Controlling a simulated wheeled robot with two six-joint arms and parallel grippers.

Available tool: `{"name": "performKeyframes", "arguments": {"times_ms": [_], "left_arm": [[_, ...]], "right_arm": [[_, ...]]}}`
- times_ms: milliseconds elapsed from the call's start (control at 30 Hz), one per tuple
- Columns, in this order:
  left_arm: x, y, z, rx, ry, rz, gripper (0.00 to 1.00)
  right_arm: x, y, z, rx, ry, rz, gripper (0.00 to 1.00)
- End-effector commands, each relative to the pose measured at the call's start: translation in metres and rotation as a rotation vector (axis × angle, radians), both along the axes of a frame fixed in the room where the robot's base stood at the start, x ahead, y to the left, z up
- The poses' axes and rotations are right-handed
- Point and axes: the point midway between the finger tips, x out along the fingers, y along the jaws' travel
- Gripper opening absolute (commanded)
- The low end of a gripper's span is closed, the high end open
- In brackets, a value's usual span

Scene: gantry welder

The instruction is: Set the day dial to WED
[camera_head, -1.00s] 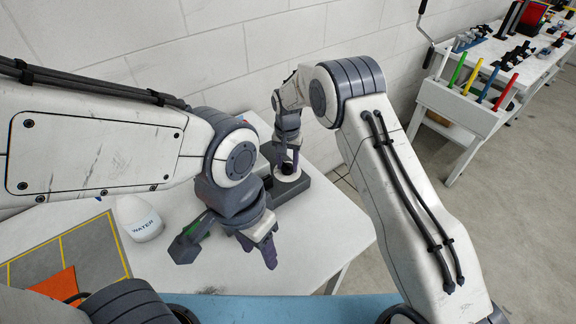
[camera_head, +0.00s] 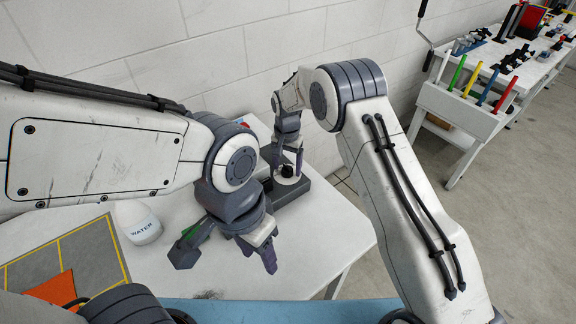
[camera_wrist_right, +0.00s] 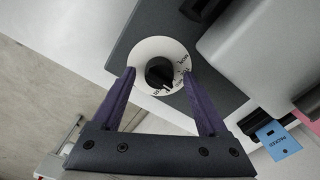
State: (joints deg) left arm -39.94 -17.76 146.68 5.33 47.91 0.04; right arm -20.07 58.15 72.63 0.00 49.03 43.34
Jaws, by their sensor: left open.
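The day dial is a white disc (camera_wrist_right: 148,48) with a black knob (camera_wrist_right: 160,73) on a dark grey box (camera_wrist_right: 127,35). It also shows in the head view (camera_head: 290,181). Lettering runs along the disc's right and lower edge in the wrist view. It is too small and rotated to read surely. A light mark shows at the knob's lower edge. My right gripper (camera_wrist_right: 158,74) is open, with one purple finger on each side of the knob and gaps between. My left gripper (camera_head: 258,257) is open and empty above the white table, left of the dial and nearer me.
A white bottle marked WATER (camera_head: 139,222) and a grey mat with yellow lines (camera_head: 95,250) are on the table at left. A dark object with a green part (camera_head: 187,245) lies beside my left gripper. A blue tag (camera_wrist_right: 277,140) shows near the box.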

Motion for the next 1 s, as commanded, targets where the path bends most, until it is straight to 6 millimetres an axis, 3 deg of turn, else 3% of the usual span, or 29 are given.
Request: {"name": "performKeyframes", "arguments": {"times_ms": [367, 800, 1000], "left_arm": [[0.0, 0.0, -0.004, 0.0, 0.0, 0.0, 0.5], [0.0, 0.0, -0.024, 0.0, 0.0, -0.001, 0.5], [0.0, 0.0, -0.026, 0.0, 0.0, -0.001, 0.5]], "right_arm": [[0.0, 0.0, 0.007, 0.0, 0.0, 0.0, 0.76], [0.001, 0.0, 0.086, 0.001, -0.001, 0.0, 0.76], [0.001, 0.0, 0.102, 0.0, 0.0, 0.0, 0.76]]}}
